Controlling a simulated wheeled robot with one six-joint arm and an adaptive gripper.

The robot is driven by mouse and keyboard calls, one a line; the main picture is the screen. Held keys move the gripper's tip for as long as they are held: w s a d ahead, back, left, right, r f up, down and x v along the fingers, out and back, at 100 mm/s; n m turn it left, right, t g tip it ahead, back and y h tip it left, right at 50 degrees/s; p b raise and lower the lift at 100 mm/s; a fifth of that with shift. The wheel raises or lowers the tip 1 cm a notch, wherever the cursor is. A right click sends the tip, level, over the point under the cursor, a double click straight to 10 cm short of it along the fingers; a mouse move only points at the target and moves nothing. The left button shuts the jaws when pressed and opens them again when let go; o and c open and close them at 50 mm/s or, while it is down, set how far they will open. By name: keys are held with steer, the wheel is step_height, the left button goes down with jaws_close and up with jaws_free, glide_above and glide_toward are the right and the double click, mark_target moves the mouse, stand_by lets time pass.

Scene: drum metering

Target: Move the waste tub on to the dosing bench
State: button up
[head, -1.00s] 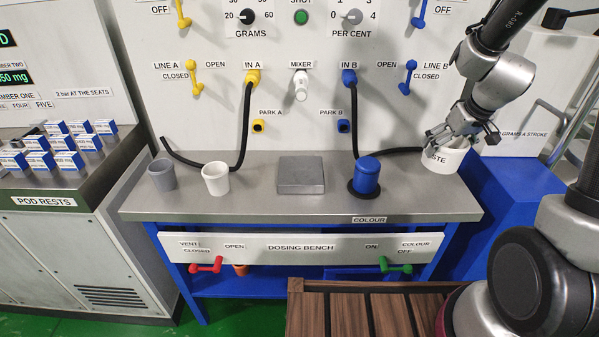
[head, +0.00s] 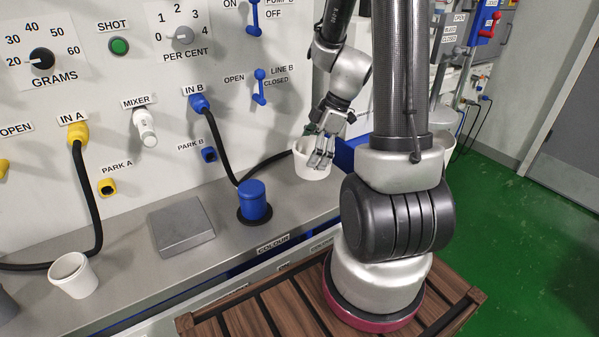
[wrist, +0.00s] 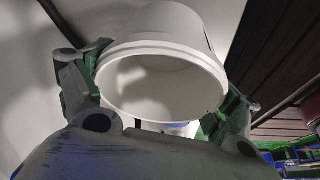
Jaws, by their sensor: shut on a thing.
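The white waste tub (head: 311,172) is at the right end of the dosing bench (head: 222,217) in the head view. My gripper (head: 322,150) comes down on it from above and is shut on it. In the wrist view the tub (wrist: 165,45) fills the space between the two fingers (wrist: 155,100), one on each side, with its open mouth toward the camera. The tub looks about upright. I cannot tell whether its base touches the bench top. My arm hides part of the bench's right end.
A blue capped container (head: 254,203) stands on a dark ring left of the tub, with a grey plate (head: 181,227) and a white cup (head: 74,276) further left. A black hose (head: 222,145) hangs from IN B. Bench top between the blue container and tub is narrow.

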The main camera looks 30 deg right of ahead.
steer(key=shift+f, duration=3)
steer(key=o, duration=0.8)
steer(key=shift+f, duration=0.1)
steer(key=v, duration=1.2)
steer(key=shift+s+a+r+m+t+h, duration=0.6)
steer(key=shift+s+a+r+m, duration=0.65)
steer(key=shift+s+r+m, duration=1.2)
steer(key=shift+s+a+r+m+t+h, duration=0.35)
steer(key=shift+s+a+r+m+h, duration=0.75)
steer(key=shift+s+r+m, duration=1.25)
steer(key=shift+s+a+r+m+t+h, duration=0.5)
steer(key=shift+s+a+r+m, duration=0.95)
steer(key=shift+s+r+m, duration=1)
